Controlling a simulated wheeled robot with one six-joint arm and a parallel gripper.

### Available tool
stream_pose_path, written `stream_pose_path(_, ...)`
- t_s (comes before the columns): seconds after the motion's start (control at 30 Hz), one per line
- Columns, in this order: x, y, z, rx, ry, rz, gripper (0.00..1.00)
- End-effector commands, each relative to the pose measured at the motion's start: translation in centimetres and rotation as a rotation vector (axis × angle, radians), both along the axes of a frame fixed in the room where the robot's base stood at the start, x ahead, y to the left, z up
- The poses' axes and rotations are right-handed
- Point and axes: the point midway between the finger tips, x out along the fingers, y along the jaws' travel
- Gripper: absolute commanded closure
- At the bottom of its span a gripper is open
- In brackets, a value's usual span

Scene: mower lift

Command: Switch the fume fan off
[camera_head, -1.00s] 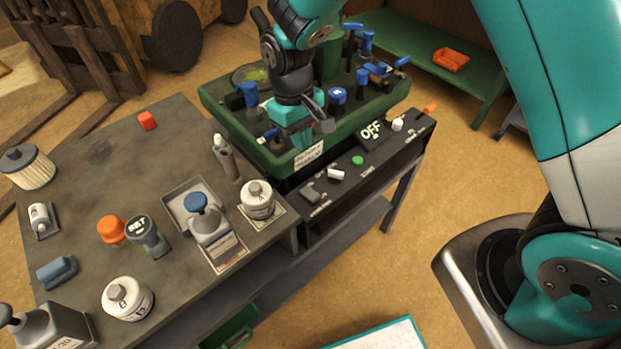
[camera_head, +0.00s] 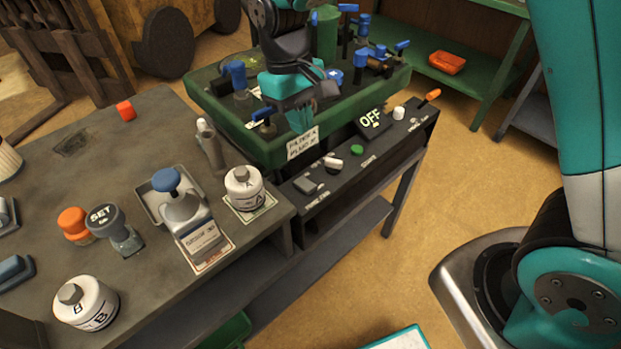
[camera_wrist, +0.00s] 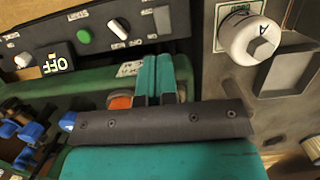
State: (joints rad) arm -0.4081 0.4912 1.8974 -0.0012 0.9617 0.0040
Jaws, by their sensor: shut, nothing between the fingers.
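The black control panel (camera_head: 340,172) runs along the front of the green bench. It carries a grey rocker (camera_head: 305,184), a white knob (camera_head: 333,164), a green button (camera_head: 357,150), a black block marked OFF (camera_head: 373,122), another white knob (camera_head: 399,113) and an orange-tipped lever (camera_head: 429,96). The small labels are too blurred to tell which control is the fume fan's. My gripper (camera_head: 302,118) is shut and empty, above the green tray's front edge, behind the panel and apart from its controls. In the wrist view its teal fingers (camera_wrist: 160,78) lie together, pointing toward the panel, with the OFF block (camera_wrist: 58,62) to the left.
The green tray (camera_head: 232,128) holds several blue-handled valves. The grey table (camera_head: 130,160) at left bears white canister A (camera_head: 244,188), canister B (camera_head: 86,303), a blue-knobbed device (camera_head: 182,207) and a SET stamp (camera_head: 115,228). The floor (camera_head: 480,170) right of the panel is clear.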

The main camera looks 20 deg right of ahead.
Motion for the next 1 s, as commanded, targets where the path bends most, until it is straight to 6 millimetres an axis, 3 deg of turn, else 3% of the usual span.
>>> stream_pose_path(0.6,-2.3,-1.0,-11.2,-0.002,0.004,0.0,1.0)
stream_pose_path(0.8,-2.6,-1.1,-13.0,-0.001,0.002,0.0,1.0)
stream_pose_path(1.0,-2.6,-1.1,-13.3,0.0,0.001,0.0,1.0)
